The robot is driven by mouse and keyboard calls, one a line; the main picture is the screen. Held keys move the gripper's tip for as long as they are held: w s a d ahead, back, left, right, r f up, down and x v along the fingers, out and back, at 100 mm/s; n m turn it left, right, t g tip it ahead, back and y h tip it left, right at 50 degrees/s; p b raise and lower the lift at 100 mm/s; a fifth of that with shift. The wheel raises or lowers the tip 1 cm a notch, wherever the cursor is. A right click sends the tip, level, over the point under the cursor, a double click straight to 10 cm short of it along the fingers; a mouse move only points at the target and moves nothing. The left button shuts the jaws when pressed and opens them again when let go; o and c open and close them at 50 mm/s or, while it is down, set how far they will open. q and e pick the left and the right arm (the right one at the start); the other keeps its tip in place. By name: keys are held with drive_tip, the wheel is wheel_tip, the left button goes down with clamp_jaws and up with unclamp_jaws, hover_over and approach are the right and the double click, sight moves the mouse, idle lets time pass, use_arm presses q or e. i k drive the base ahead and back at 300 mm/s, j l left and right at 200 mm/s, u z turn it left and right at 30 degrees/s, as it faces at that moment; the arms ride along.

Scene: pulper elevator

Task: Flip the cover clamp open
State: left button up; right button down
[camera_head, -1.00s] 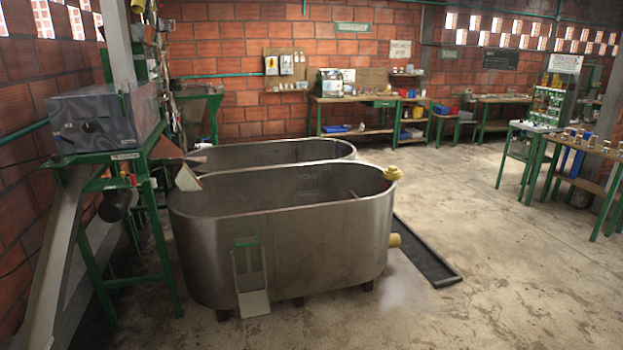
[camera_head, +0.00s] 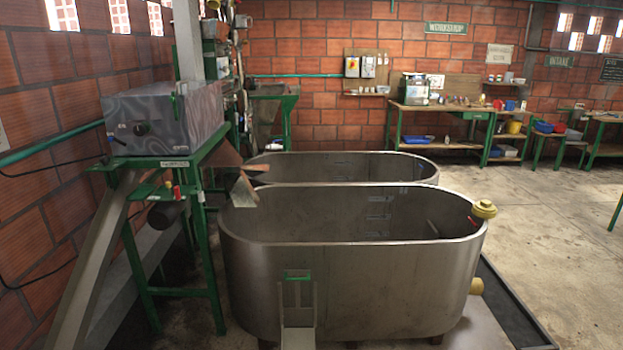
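The pulper (camera_head: 160,120), a grey metal box with a dark round knob on its front, stands on a green frame (camera_head: 165,292) at the left. Neither of my grippers shows in the head view.
A large steel tank (camera_head: 350,290) stands right of the pulper, with a second tank (camera_head: 330,165) behind it. A sloping chute (camera_head: 95,270) runs down below the pulper. A workbench (camera_head: 440,108) lines the back wall. Open floor (camera_head: 560,215) lies at the right.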

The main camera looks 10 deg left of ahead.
sight(173, 100)
drive_tip(key=i+j+u, duration=0.15)
drive_tip(key=i+u, duration=0.6)
drive_tip(key=i, duration=0.15)
drive_tip(key=i+l+u, duration=0.2)
drive_tip(key=i+u, duration=0.2)
drive_tip(key=i+j, duration=0.2)
drive_tip(key=i, duration=0.25)
drive_tip(key=i+j, duration=0.15)
drive_tip(key=i, duration=0.25)
drive_tip(key=i+j, duration=0.2)
drive_tip(key=i, duration=0.25)
drive_tip(key=i+j+z, duration=0.2)
drive_tip(key=i+j, duration=0.1)
drive_tip(key=i, duration=0.05)
